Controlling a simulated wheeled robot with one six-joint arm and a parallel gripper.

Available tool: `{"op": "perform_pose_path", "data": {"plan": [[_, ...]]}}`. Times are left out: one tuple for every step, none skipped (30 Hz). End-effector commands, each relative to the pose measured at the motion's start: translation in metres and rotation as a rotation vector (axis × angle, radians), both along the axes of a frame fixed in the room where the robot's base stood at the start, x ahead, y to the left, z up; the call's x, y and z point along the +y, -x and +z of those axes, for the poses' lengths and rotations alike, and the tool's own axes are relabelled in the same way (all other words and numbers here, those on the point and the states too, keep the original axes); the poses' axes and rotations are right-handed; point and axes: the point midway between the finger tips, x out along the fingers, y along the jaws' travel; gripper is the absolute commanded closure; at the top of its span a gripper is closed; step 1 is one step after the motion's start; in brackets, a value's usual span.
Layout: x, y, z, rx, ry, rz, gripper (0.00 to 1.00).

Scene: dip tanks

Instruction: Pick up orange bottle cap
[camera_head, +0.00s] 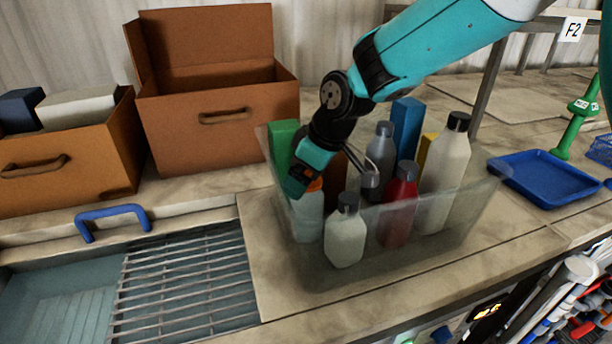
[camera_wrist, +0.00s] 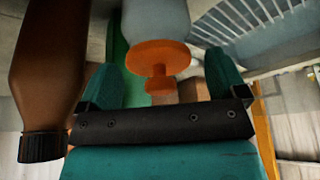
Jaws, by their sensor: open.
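The orange bottle cap (camera_head: 314,185) sits on a pale blue-grey bottle (camera_head: 308,218) standing in a clear bin (camera_head: 330,272). In the wrist view the orange cap (camera_wrist: 157,56) shows as a wide flange with a narrower tip, on the pale bottle (camera_wrist: 155,18). My gripper (camera_head: 298,184) reaches down into the bin's left side beside the cap, partly hiding it. In the wrist view my gripper (camera_wrist: 163,72) has its teal fingers apart, one on each side of the cap. I see no finger contact with it.
A brown bottle with a black cap (camera_wrist: 42,147) is close on the wrist view's left. The bin also holds a white bottle (camera_head: 345,240), a red bottle (camera_head: 398,212) and a cream bottle (camera_head: 446,170). An open brown box (camera_head: 222,135) stands behind left; a blue tray (camera_head: 545,180) lies right.

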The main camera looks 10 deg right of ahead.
Motion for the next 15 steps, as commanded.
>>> {"op": "perform_pose_path", "data": {"plan": [[0.0000,0.0000,-0.0001,0.000,0.000,0.000,0.09],[0.0000,0.0000,-0.0001,0.000,0.000,0.000,0.09],[0.0000,0.0000,-0.0001,0.000,0.000,0.000,0.14],[0.0001,0.0001,0.0000,0.000,0.000,0.000,0.21],[0.0001,0.0001,0.0000,0.000,0.000,0.000,0.28],[0.0001,0.0001,0.0001,0.000,0.000,0.000,0.37],[0.0001,0.0001,0.0001,0.000,0.000,0.000,0.44],[0.0001,0.0001,0.0001,0.000,0.000,0.000,0.51],[0.0001,0.0000,0.0003,0.000,0.000,0.000,0.60],[0.0001,0.0000,0.0003,0.000,0.000,0.000,0.60],[0.0001,0.0000,0.0004,0.000,0.000,0.000,0.60],[0.0001,0.0000,0.0004,-0.001,-0.001,0.000,0.60],[0.0001,0.0000,0.0004,-0.001,-0.001,0.000,0.60],[0.0002,0.0000,0.0005,-0.001,-0.001,0.000,0.60],[0.0002,0.0000,0.0005,-0.001,-0.001,0.000,0.60]]}}
